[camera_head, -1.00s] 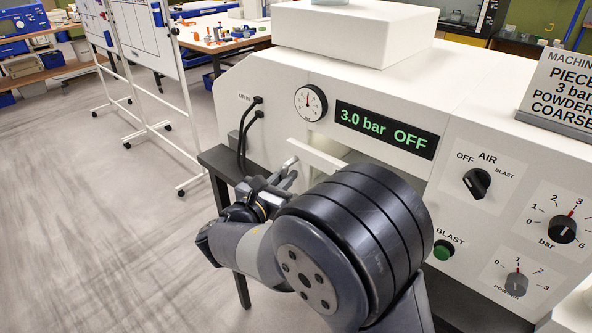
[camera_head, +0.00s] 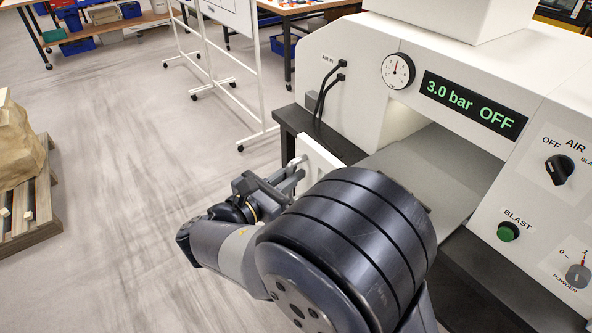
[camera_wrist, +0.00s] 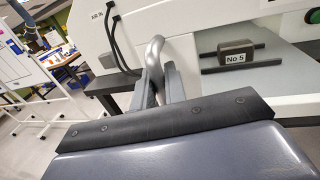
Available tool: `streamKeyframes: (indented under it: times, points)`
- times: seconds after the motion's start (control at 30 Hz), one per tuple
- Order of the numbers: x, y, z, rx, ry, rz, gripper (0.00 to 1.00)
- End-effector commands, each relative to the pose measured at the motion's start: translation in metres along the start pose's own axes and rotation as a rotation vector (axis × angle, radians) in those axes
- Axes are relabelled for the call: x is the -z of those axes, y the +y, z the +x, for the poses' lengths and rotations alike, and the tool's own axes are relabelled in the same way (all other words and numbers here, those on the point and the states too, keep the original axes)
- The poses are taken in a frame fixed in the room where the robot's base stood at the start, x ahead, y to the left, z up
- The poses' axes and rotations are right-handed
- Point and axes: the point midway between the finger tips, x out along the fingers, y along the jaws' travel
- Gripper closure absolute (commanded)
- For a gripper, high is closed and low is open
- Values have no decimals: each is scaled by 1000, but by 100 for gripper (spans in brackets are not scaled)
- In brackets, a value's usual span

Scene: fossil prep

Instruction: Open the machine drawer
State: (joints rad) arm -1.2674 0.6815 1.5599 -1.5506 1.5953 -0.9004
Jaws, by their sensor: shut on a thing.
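The machine drawer (camera_head: 430,165) stands out of the white machine's front, its grey floor showing in the head view. Its white front panel (camera_head: 318,154) faces my gripper. My gripper (camera_head: 287,178) is shut on the drawer's handle (camera_head: 297,168). In the wrist view the rounded grey handle (camera_wrist: 155,50) rises between the fingers of my gripper (camera_wrist: 160,80). A dark block labelled "No 5" (camera_wrist: 236,50) sits on the drawer floor, between dark strips. My arm hides part of the drawer in the head view.
The machine's display (camera_head: 473,104) reads 3.0 bar OFF. A dark bench (camera_head: 290,122) carries the machine. A wheeled whiteboard (camera_head: 232,15) stands behind. A pallet with a large rock (camera_head: 15,140) is at the left. The floor between is clear.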

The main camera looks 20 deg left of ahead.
Motion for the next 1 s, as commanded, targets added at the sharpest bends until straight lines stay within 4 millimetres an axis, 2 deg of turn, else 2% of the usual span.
streamKeyframes:
  times: [0.43, 0.47, 0.63, 0.87, 1.0]
  points:
    - [0, 0, -2, 0, -1, 0, 100]
    - [0, 0, -2, 0, -1, 0, 86]
    - [0, 0, -2, 0, -1, 0, 72]
    - [0, 0, -2, 0, -1, 1, 70]
    - [1, 1, -10, -1, -2, 2, 70]
